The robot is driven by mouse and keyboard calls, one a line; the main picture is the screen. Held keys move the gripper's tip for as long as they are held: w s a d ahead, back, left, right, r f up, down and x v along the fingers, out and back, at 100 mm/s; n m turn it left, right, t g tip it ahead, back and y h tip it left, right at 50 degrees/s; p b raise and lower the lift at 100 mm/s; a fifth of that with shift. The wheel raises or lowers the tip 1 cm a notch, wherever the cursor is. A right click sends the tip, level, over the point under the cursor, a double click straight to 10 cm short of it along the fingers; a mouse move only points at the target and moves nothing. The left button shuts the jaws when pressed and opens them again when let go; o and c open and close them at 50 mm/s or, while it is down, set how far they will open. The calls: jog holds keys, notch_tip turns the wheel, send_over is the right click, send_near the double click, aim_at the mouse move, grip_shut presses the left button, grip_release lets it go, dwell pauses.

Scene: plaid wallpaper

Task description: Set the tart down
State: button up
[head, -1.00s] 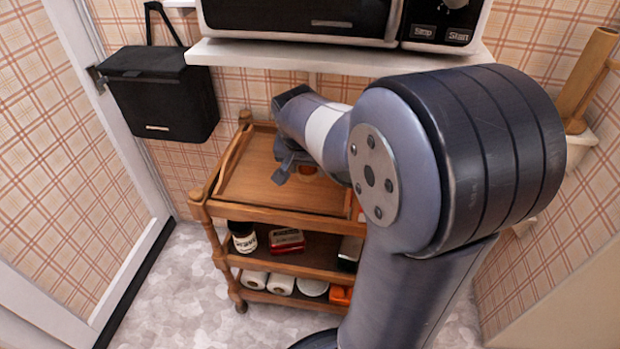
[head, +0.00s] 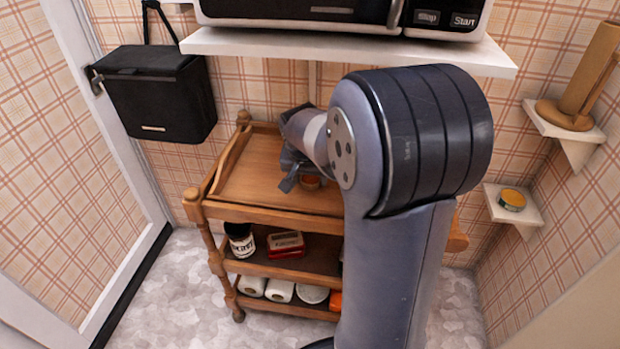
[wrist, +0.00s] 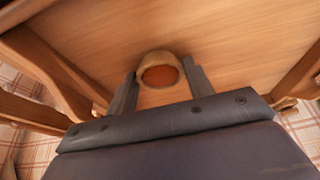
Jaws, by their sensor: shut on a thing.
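The tart (wrist: 160,75) is small and round, with a pale crust and an orange-red filling. In the wrist view it sits between the two dark fingers of my gripper (wrist: 160,88), which is shut on it. In the head view my gripper (head: 300,178) is over the wooden top of the trolley (head: 252,178), and the tart (head: 310,183) shows as a small orange patch beside the fingers. I cannot tell whether the tart touches the wood. My arm hides the right part of the trolley top.
Lower trolley shelves hold a dark jar (head: 241,240), a red tin (head: 285,244) and white rolls (head: 280,290). A white shelf (head: 350,48) with a microwave hangs above. A corner shelf (head: 510,207) holds a round tin. The trolley top's left part is clear.

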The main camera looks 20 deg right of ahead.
jog(key=shift+f, duration=0.15)
jog(key=o, duration=1.1)
jog(key=shift+c, duration=0.2)
jog(key=p+v, duration=0.2)
jog(key=v, duration=0.5)
jog(key=shift+r+p, duration=0.35)
jog(key=shift+r, duration=0.1)
